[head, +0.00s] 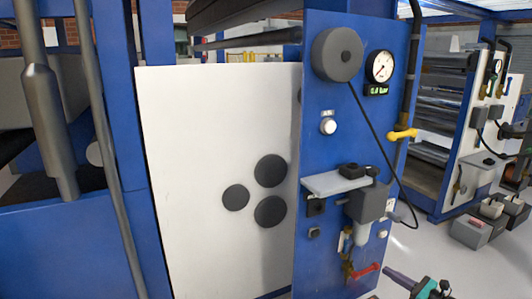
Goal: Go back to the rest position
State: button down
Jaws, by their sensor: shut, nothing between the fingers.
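I cannot make out my gripper or its fingertips in the head view. The task names no other object. In front of me stands a blue machine panel (335,225) with a white panel (215,120) to its left. The blue panel carries a round dial gauge (380,66) with a small green-lit display (377,90) below it, and a grey round reel (338,54) with a dark cable hanging from it.
A small grey shelf (335,183) juts from the blue panel. A yellow handle (403,134) and a red handle (367,270) stick out. A teal and dark item (428,288) shows at the bottom edge. Grey boxes (472,231) stand right. Pale floor (425,245) lies clear between.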

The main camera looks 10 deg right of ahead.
jog(key=w+a+f+n+g+y+p, duration=0.2)
jog(key=a+f+g, duration=0.1)
jog(key=a, duration=1)
jog(key=w+a+f+n+g+y+p, duration=0.1)
jog(key=w+a+f+g+y+p, duration=0.15)
jog(key=a, duration=1.05)
jog(key=s+a+f+n+g+p, duration=0.1)
jog(key=s+a+f+n+g, duration=0.15)
jog(key=a, duration=0.35)
jog(key=s+a+f+n+g+p, duration=0.1)
jog(key=s+a+f+g+p, duration=0.1)
jog(key=s+a, duration=0.35)
jog(key=s+a+f+n+g+p, duration=0.1)
jog(key=s+a+f+n+g, duration=0.1)
jog(key=a, duration=0.6)
jog(key=s+a+f+n+g+h+p, duration=0.25)
jog(key=s+a+n+g, duration=0.2)
jog(key=s, duration=0.55)
jog(key=s+a+f+n+g+h+p, duration=0.25)
jog(key=s+a+f+n, duration=0.2)
jog(key=s, duration=0.55)
jog(key=s+d+n+g+h, duration=0.2)
jog(key=s+d+n+h, duration=0.6)
jog(key=d+n, duration=0.3)
jog(key=shift+s+d+f+n, duration=0.35)
jog(key=shift+s+n, duration=0.35)
jog(key=shift+n, duration=0.55)
